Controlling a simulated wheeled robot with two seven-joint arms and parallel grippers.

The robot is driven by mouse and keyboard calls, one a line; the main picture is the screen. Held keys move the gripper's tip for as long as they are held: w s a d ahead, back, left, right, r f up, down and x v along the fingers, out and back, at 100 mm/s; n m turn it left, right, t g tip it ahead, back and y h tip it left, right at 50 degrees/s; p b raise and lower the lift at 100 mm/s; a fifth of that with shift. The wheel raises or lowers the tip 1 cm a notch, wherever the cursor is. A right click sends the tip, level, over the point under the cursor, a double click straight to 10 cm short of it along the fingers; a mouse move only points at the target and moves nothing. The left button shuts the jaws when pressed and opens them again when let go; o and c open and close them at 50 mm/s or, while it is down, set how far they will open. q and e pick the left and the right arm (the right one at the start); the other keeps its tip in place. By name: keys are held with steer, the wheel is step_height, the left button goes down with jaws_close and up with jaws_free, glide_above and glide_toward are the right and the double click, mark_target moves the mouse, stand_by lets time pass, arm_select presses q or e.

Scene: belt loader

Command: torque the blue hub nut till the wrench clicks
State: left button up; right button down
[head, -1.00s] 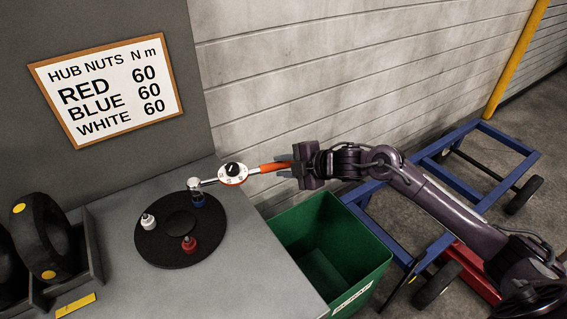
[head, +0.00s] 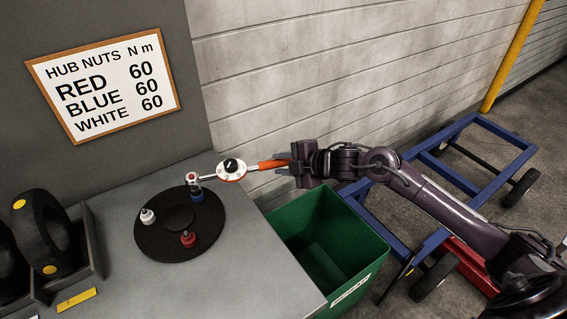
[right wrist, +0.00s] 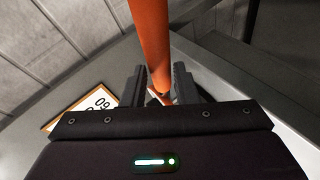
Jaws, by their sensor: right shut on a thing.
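The blue hub nut (head: 197,195) stands at the back right of a round black hub plate (head: 160,240) on the grey bench. My right gripper is shut on the orange handle, which also shows between the fingers in the right wrist view (right wrist: 154,50). The red nut (head: 188,239) and white nut (head: 148,216) stand on the same plate. The dial reading is too small to tell. My left gripper is not in view.
A sign (head: 103,84) on the panel lists 60 N m for red, blue and white. A green bin (head: 335,255) stands right of the bench, below my right arm. Black tyres (head: 47,235) stand in a rack at left. A blue wheeled frame (head: 500,142) is behind my arm.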

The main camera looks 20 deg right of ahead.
steer(key=shift+r, duration=0.15)
steer(key=shift+w+r+p, duration=0.1)
steer(key=shift+r+p, duration=2.05)
steer(key=shift+r, duration=0.45)
